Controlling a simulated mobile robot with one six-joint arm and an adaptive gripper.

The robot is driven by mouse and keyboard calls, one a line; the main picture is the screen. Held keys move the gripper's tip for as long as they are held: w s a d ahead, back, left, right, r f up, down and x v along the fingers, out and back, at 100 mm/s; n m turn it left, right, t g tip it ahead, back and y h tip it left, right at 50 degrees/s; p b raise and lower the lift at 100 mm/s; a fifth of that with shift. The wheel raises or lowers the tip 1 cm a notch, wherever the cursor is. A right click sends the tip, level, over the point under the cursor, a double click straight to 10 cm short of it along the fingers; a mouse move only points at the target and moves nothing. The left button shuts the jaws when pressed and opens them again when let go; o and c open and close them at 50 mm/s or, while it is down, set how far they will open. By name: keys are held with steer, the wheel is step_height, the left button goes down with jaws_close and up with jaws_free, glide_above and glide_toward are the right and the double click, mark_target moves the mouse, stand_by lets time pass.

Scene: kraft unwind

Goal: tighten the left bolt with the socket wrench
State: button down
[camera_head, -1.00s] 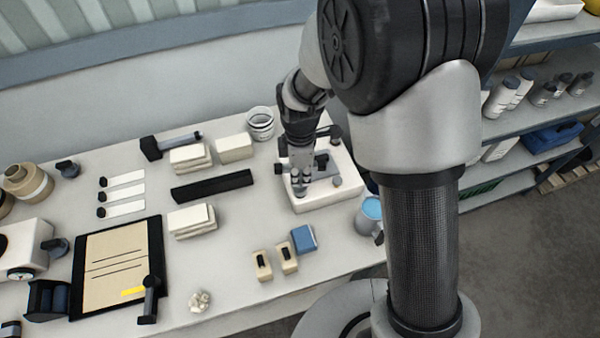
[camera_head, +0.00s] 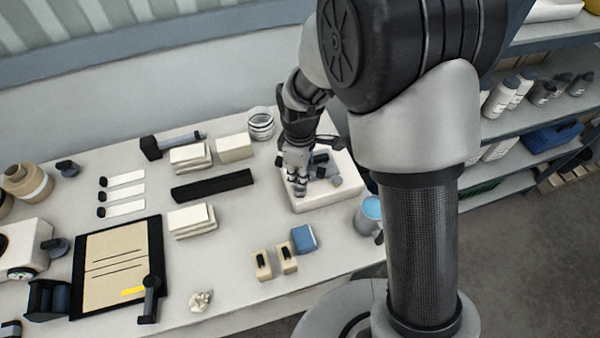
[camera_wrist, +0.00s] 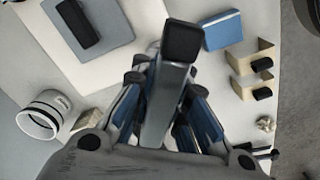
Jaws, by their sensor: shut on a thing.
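My gripper (camera_head: 297,165) is over the left part of a white block (camera_head: 320,200) at the table's right end. In the wrist view my gripper (camera_wrist: 165,120) is shut on a long grey tool with a black end, which looks like the socket wrench (camera_wrist: 165,85). A grey plate with a black part (camera_wrist: 80,25) lies on the block. The left bolt is hidden or too small to tell beneath my gripper.
A blue box (camera_head: 304,238) and two tan holders (camera_head: 275,264) stand in front of the block. A blue-topped cup (camera_head: 370,212) is at its right, a white roll (camera_head: 261,123) behind it. A black bar (camera_head: 212,185) lies left. The table's front middle is fairly clear.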

steer(key=shift+m, duration=1.1)
steer(key=shift+m, duration=0.7)
steer(key=shift+r+p, duration=1.9)
steer(key=shift+r, duration=0.6)
steer(key=d+r+m, duration=0.2)
steer(key=d+m, duration=0.8)
steer(key=d, duration=0.1)
steer(key=shift+s+d, duration=0.4)
